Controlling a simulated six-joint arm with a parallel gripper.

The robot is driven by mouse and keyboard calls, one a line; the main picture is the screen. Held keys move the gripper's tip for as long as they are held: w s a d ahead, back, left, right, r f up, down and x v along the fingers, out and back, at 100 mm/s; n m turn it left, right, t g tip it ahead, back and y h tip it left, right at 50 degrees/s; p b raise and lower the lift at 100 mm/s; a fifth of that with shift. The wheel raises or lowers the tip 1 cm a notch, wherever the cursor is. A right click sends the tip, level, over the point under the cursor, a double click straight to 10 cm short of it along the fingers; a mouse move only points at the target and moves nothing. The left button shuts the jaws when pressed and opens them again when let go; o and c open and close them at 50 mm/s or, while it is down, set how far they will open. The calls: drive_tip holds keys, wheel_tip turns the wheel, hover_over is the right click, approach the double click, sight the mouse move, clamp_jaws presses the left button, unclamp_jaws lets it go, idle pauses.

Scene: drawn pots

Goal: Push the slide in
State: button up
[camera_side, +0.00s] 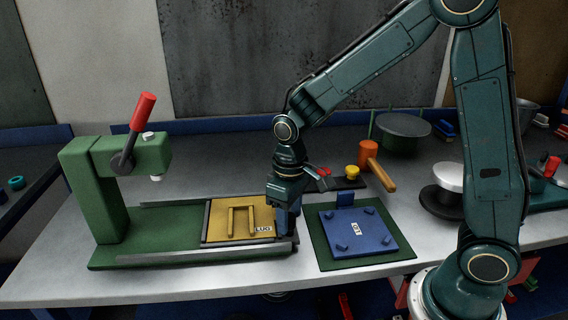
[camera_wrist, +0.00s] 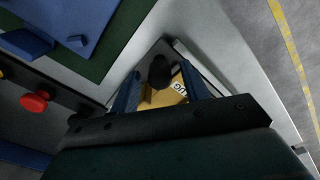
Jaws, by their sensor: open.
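The slide is a dark-framed tray (camera_side: 205,228) carrying a yellow plate (camera_side: 226,214) labelled LUG. It sits between grey rails (camera_side: 200,257) on the right part of the green press base (camera_side: 115,252), to the right of the press head (camera_side: 152,152). In the wrist view, a black knob (camera_wrist: 161,72) stands at the slide's near end, and part of the yellow plate (camera_wrist: 160,97) shows behind it. My gripper (camera_side: 287,222) points down at the slide's right end. Its two blue fingers (camera_wrist: 160,76) are apart, one on each side of the knob; contact cannot be told.
A blue plate (camera_side: 358,232) on a green mat (camera_side: 325,260) lies just right of my gripper. An orange mallet (camera_side: 376,170) and a dark strip with red and yellow knobs (camera_side: 352,172) lie behind. The press lever (camera_side: 142,112) has a red grip and stands raised.

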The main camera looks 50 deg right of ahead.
drive_tip(key=shift+f, duration=0.35)
clamp_jaws()
drive_tip(key=w+a, duration=1.2)
drive_tip(key=shift+r, duration=0.1)
drive_tip(key=shift+a, duration=0.15)
idle(0.4)
drive_tip(key=shift+c, duration=0.9)
unclamp_jaws()
drive_tip(key=shift+w, duration=0.1)
drive_tip(key=shift+o, duration=0.9)
